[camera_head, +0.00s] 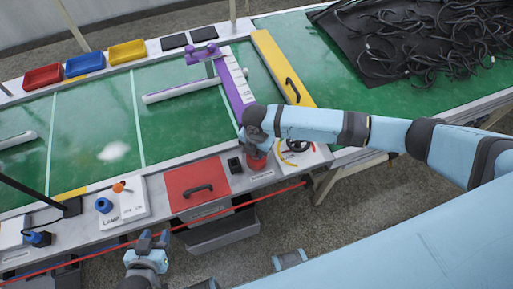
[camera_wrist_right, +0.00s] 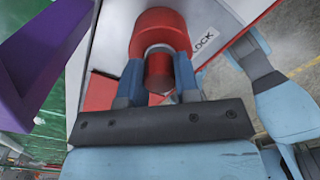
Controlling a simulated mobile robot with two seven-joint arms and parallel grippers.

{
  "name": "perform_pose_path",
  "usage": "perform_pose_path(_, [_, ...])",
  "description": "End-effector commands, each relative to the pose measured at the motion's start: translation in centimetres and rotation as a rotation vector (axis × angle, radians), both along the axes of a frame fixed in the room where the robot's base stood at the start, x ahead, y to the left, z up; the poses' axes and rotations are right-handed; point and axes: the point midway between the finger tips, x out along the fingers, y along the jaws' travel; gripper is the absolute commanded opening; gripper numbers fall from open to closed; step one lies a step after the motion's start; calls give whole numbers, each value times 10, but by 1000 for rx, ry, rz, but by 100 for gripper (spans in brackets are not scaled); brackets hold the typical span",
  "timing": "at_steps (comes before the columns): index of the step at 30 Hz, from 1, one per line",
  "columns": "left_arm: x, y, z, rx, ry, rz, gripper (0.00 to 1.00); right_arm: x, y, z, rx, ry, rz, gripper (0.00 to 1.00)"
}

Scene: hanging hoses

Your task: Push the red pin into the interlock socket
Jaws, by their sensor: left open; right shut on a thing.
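The red pin (camera_wrist_right: 158,74) is between the two blue fingers of my right gripper (camera_wrist_right: 158,82), which is shut on it. Beyond the fingertips is a wider red cylinder (camera_wrist_right: 160,28) with a pale ring at its near end, beside a label reading "...LOCK". I take it for the interlock socket; the pin lines up with it, but I cannot tell how deep it sits. In the head view the red socket (camera_head: 257,161) shows just below my right gripper (camera_head: 254,146), which hides the pin. My left gripper (camera_head: 151,241) is open and empty at the bottom, away from the socket.
A red panel with a black handle (camera_head: 198,187) and a small black block (camera_head: 234,165) lie left of the socket. A purple bar (camera_head: 236,88) and yellow panel (camera_head: 284,72) are behind it. A thin red line (camera_head: 140,240) runs along the table's front.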

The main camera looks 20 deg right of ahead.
Motion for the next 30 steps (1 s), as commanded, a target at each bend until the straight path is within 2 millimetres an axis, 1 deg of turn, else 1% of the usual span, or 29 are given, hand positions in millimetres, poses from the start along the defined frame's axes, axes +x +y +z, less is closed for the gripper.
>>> perform_pose_path(4, [0, 0, -2, 0, -1, 0, 43, 0, 0, -5, 0, 0, 0, 7])
perform_pose_path(5, [0, 0, -1, 0, -1, 0, 43, 0, 0, -3, 0, 0, 0, 36])
perform_pose_path(6, [0, 0, -1, 0, -1, 0, 43, 0, 0, -3, 0, 0, 0, 46])
perform_pose_path(8, [0, 0, -1, 0, -1, 0, 43, 0, 0, -3, 0, 0, 0, 59])
perform_pose_path(16, [0, 0, -1, 0, -1, 0, 43, 0, 0, -3, 0, 0, 0, 59])
perform_pose_path(20, [0, 0, -1, 0, -1, 0, 43, 1, 0, 6, -1, -1, 0, 59])
perform_pose_path(23, [0, 0, -1, 0, -1, 0, 43, 1, -1, 21, 1, -2, 1, 59])
perform_pose_path(30, [0, 0, -3, 0, -1, 0, 43, 1, 0, 77, 1, -4, 2, 59])
